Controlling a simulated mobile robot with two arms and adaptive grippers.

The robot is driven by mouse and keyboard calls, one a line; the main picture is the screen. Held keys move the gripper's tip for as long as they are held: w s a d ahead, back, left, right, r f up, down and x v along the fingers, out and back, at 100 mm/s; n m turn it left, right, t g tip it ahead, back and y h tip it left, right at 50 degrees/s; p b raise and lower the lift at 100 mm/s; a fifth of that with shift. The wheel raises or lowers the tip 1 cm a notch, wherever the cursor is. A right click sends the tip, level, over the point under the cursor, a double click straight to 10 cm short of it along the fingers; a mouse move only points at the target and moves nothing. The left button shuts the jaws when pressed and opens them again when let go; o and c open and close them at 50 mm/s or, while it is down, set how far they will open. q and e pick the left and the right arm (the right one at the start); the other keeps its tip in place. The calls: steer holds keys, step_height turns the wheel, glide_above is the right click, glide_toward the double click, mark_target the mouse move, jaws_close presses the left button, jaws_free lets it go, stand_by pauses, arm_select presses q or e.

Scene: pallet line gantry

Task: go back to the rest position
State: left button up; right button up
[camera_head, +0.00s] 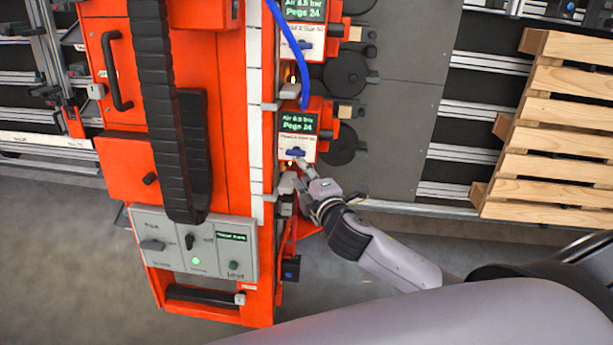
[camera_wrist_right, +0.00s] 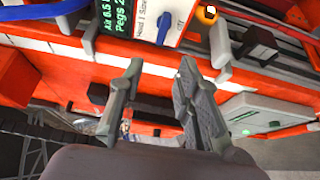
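My right gripper (camera_head: 298,172) is at the right side of the orange gantry (camera_head: 222,105), just below the lower station box (camera_head: 298,130). In the right wrist view the two fingers of the gripper (camera_wrist_right: 158,78) stand apart with nothing between them. The blue switch handle (camera_wrist_right: 164,28) on the box's white label is beyond the fingertips; it also shows in the head view (camera_head: 295,152). I cannot tell whether a fingertip touches the box. My left gripper is not in view.
An upper station box (camera_head: 304,42) sits above, with a blue hose (camera_head: 290,45) running between. A control panel (camera_head: 195,245) is at lower left on the gantry. A wooden pallet (camera_head: 560,135) lies on rails at right. Grey floor (camera_head: 60,240) is open at lower left.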

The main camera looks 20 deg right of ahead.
steer(key=shift+s+d+r, duration=0.1)
steer(key=shift+s+r, duration=0.2)
steer(key=shift+s, duration=0.35)
steer(key=shift+f, duration=0.1)
steer(key=s+d+f+m+g+h+b, duration=0.1)
steer(key=s+d+f+m+g+b, duration=0.15)
steer(key=f, duration=1.05)
steer(key=s+d+f+m+g+b, duration=0.2)
steer(key=s+d+f+b, duration=0.15)
steer(key=f, duration=0.85)
steer(key=s+d+f+m+g+h+b, duration=0.1)
steer(key=s+d+f+m+g+b, duration=0.2)
steer(key=f, duration=1)
steer(key=s+d+f+m+g+b, duration=0.1)
steer(key=s+f+m+g+b, duration=0.1)
steer(key=s+f, duration=0.8)
steer(key=s+d+f+m+g+b, duration=0.1)
steer(key=s+f+m, duration=0.4)
steer(key=s+f, duration=0.6)
steer(key=s+g+b, duration=0.1)
steer(key=s+b, duration=0.1)
steer(key=s, duration=0.5)
steer(key=shift+s+d+f, duration=0.25)
steer(key=shift+d+f, duration=0.05)
steer(key=shift+d, duration=0.1)
